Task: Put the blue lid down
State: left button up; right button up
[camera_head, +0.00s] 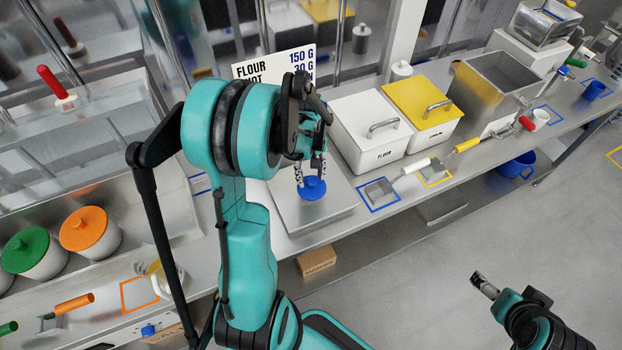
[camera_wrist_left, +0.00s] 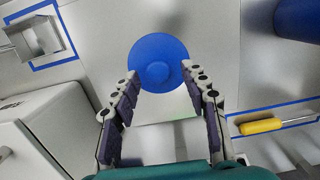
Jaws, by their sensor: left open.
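The blue lid (camera_head: 313,188) is a round disc with a small knob. It lies flat on the square steel plate (camera_head: 320,218) in front of the flour sign. It also shows in the left wrist view (camera_wrist_left: 160,55), knob facing the camera. My left gripper (camera_head: 309,172) is just above the lid, fingers pointing down. In the left wrist view its fingers (camera_wrist_left: 160,76) are spread, one on each side of the knob, and I cannot tell whether they touch the lid. My right gripper (camera_head: 484,285) is low at the right, away from the counter; its jaw gap is unclear.
A white lidded bin (camera_head: 372,140) and a yellow-lidded bin (camera_head: 425,110) stand right of the plate. A scoop (camera_head: 380,190) lies in a blue outline in front of them. Orange (camera_head: 85,228) and green (camera_head: 25,248) lidded jars stand at the left.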

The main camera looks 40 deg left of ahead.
aim_at(310, 179)
pick_arm(q)
notch_tip(310, 179, up, 9)
jog(key=p, duration=0.2)
jog(key=s+d+r+m+t, duration=0.3)
jog(key=d+m, duration=0.3)
jog(key=d, duration=0.3)
jog(key=s+d+r+m+t+y, duration=0.1)
jog(key=s+d+r+m+t, duration=0.3)
jog(key=d+m, duration=0.2)
jog(key=d, duration=0.2)
jog(key=shift+d+t, duration=0.4)
jog(key=shift+f+b, duration=0.1)
jog(key=shift+b, duration=0.2)
